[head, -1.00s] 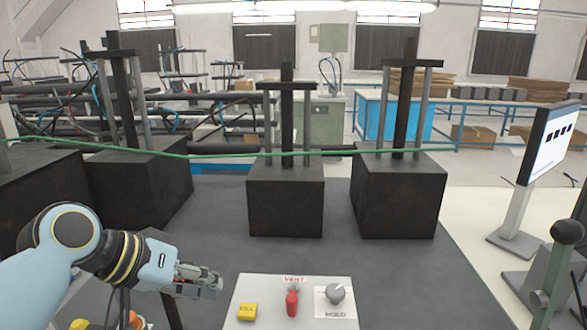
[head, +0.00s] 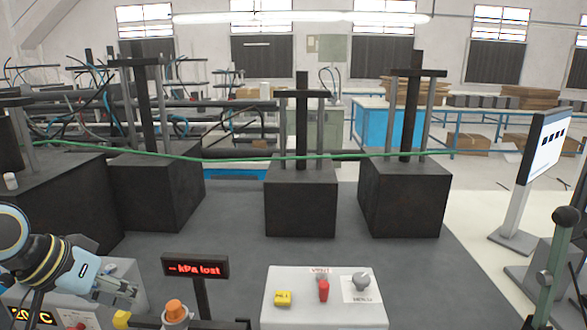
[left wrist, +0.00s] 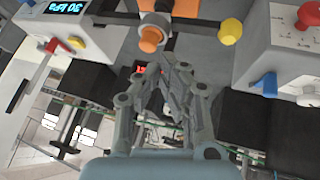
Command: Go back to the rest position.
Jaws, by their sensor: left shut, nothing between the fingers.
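My left gripper (head: 122,292) is at the lower left of the head view, above the dark table between a control box at the far left and the white control panel (head: 280,318). Its fingers are shut with nothing between them. In the left wrist view the gripper (left wrist: 168,68) points toward an orange-capped fitting (left wrist: 150,38), apart from it as far as I can tell. The fitting also shows in the head view (head: 176,310). My right gripper is not in view.
A small display (head: 196,267) reading "kPa lost" stands right of the left gripper. Black blocks with posts (head: 300,200) stand behind, with a green hose (head: 240,158) across them. A green lever (head: 556,262) and a monitor (head: 545,145) are at the right. Grey table between is clear.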

